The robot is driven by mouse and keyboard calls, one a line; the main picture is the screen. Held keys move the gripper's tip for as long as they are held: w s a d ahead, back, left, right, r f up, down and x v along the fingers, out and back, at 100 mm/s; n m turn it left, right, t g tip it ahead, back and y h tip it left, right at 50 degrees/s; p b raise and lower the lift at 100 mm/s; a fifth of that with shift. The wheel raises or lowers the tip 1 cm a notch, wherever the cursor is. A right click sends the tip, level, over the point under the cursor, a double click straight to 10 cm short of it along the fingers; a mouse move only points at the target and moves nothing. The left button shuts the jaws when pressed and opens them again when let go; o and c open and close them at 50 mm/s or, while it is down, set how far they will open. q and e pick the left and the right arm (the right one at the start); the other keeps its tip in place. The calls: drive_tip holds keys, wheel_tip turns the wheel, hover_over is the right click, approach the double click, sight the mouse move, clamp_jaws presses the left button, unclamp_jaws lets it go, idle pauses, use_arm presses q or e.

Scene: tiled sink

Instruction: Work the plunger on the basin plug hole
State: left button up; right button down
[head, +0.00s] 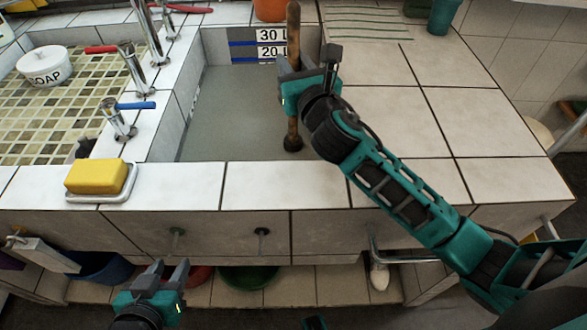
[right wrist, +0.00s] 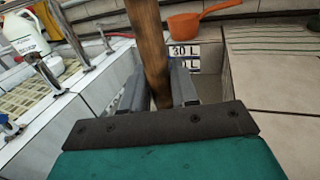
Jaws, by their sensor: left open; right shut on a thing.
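The plunger stands nearly upright in the basin (head: 230,110), its wooden handle (head: 293,30) rising above the rim. Its dark cup (head: 293,143) is low in the grey basin, near the front wall; whether it covers the plug hole cannot be seen. My right gripper (head: 290,75) is shut on the handle partway down. In the right wrist view the handle (right wrist: 150,45) passes between the two grey fingers. My left gripper (head: 172,274) is open and empty, low in front of the counter, away from the plunger.
A yellow sponge (head: 96,176) lies on a dish at the left front. Taps with red (head: 101,49) and blue (head: 137,105) levers stand left of the basin. A soap pot (head: 45,66) is at far left. An orange pan (right wrist: 184,27) stands behind.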

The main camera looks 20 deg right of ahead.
drive_tip(key=shift+f, duration=0.4)
drive_tip(key=shift+r+p, duration=0.55)
drive_tip(key=shift+p, duration=0.3)
drive_tip(key=shift+r, duration=0.3)
drive_tip(key=shift+f+b, duration=0.3)
drive_tip(key=shift+f, duration=0.5)
